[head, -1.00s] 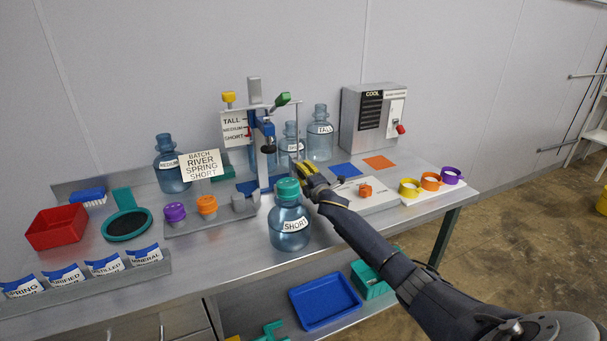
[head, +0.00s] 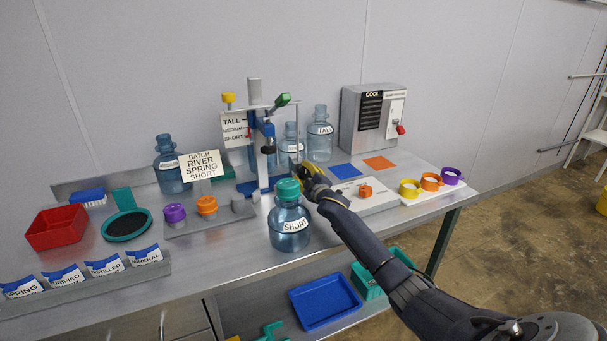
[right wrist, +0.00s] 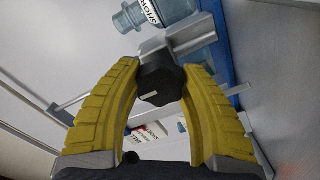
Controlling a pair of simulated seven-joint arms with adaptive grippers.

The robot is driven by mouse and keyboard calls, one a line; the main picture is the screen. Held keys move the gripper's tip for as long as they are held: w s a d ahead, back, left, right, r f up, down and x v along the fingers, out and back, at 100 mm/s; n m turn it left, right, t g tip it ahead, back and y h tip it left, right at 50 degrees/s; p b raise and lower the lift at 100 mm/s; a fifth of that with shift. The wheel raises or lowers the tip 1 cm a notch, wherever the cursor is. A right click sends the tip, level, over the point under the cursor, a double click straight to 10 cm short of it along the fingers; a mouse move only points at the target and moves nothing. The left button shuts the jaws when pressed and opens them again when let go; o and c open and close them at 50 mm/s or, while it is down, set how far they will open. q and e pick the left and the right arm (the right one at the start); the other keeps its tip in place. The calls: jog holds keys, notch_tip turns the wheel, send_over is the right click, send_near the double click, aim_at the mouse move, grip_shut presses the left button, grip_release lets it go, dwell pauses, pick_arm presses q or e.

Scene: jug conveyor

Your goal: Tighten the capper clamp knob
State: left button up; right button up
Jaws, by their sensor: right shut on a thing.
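The capper (head: 254,160) is a blue and grey press with a green-tipped lever and a height scale reading TALL, MEDIUM, SHORT. Its black lobed clamp knob (right wrist: 160,78) shows in the right wrist view, between the two yellow fingers of my right gripper (right wrist: 163,70). The gripper is shut on the knob. In the head view my right gripper (head: 309,180) is at the capper's right side, and the knob is hidden there. My left gripper is not in view.
A SHORT jug (head: 289,222) with a teal cap stands in front of the capper, close left of my right gripper. MEDIUM and TALL (head: 320,140) jugs stand behind. A white block with an orange knob (head: 365,190) lies right of my forearm.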

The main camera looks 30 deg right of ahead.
jog(key=shift+a, duration=0.1)
dwell(0.4)
jog(key=o, duration=1.3)
jog(key=s, duration=0.4)
jog(key=s+a, duration=0.1)
jog(key=s, duration=0.6)
jog(key=shift+s+a, duration=0.3)
jog(key=shift+s, duration=0.1)
jog(key=shift+r, duration=0.1)
